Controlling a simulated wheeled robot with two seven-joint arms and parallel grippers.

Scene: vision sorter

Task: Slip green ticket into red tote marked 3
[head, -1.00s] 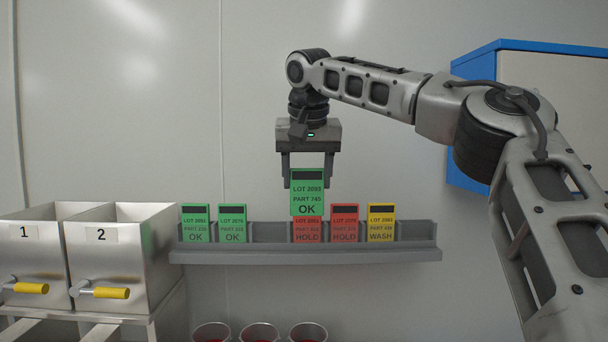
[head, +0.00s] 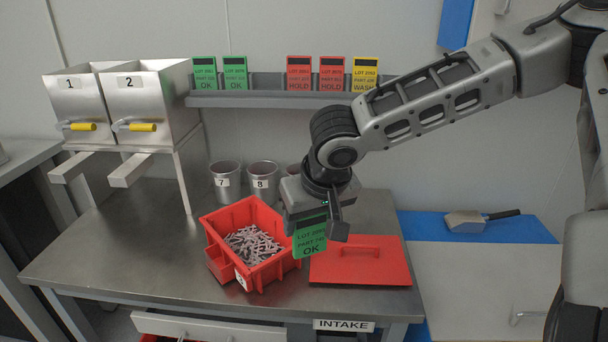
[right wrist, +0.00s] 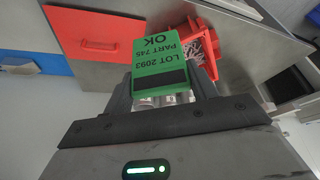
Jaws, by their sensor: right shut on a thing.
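My right gripper (head: 316,225) is shut on the green ticket (head: 309,241), which reads LOT 2093, PART 745, OK. The ticket hangs below the jaws at the right side of the red tote (head: 268,271). The right wrist view shows the ticket (right wrist: 161,62) between the fingers, with the tote (right wrist: 194,22) behind it. The tote is open on top and holds many small grey pieces. A small red pocket (head: 219,264) is on its left side. A white label on its front is too oblique to read. My left gripper is not in view.
A flat red lid (head: 361,265) with a handle lies right of the tote. Steel bins 1 and 2 stand at the left; cups (head: 225,183) stand behind the tote. A grey rack (head: 270,99) on the wall holds other tickets. The table's left front is clear.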

